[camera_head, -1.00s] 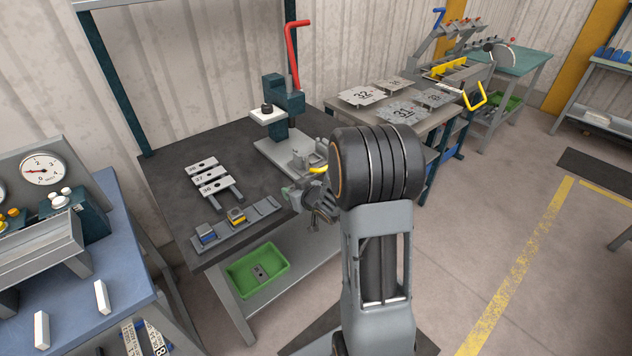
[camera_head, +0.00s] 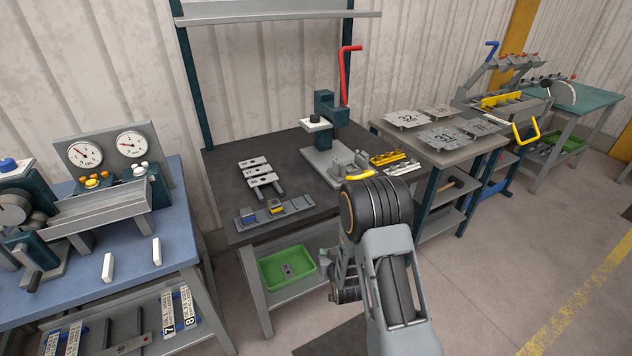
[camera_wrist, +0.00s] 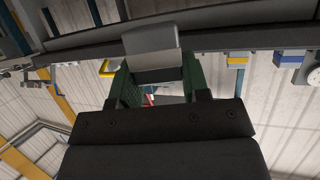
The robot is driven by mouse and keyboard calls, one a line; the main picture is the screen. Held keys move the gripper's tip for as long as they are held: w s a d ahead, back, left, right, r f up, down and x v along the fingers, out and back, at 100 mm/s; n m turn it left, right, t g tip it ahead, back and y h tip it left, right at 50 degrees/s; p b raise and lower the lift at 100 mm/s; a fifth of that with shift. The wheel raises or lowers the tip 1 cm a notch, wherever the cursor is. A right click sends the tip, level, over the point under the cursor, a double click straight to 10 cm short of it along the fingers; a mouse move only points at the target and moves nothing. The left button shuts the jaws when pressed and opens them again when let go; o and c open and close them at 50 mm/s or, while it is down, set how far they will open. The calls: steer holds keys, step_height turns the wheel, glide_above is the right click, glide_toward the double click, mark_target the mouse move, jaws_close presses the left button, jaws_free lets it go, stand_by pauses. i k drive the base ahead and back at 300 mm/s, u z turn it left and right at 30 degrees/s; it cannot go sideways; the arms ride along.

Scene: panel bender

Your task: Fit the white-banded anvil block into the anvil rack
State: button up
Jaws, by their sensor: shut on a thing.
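The anvil rack (camera_head: 300,207) is a grey rail along the front edge of the dark bench. It holds a blue-banded block (camera_head: 248,216) at its left and a yellow-banded block (camera_head: 276,207) near its middle. Its right part looks empty. In the wrist view, which looks upside down, my gripper (camera_wrist: 152,70) is shut on a grey block (camera_wrist: 150,42), the anvil block. In the head view my arm hides the held block; my wrist is in front of the bench, right of the green bin.
A press with a red lever (camera_head: 346,75) stands at the back of the bench. Slotted plates (camera_head: 258,172) lie behind the rack. A green bin (camera_head: 290,283) sits on the shelf below. A blue table (camera_head: 130,258) is left; open floor is right.

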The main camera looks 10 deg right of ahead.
mark_target(247, 215)
steer(key=z, duration=1.9)
steer(key=k, duration=1.2)
steer(key=u, duration=1.7)
steer(key=i, duration=0.3)
steer(key=z, duration=0.05)
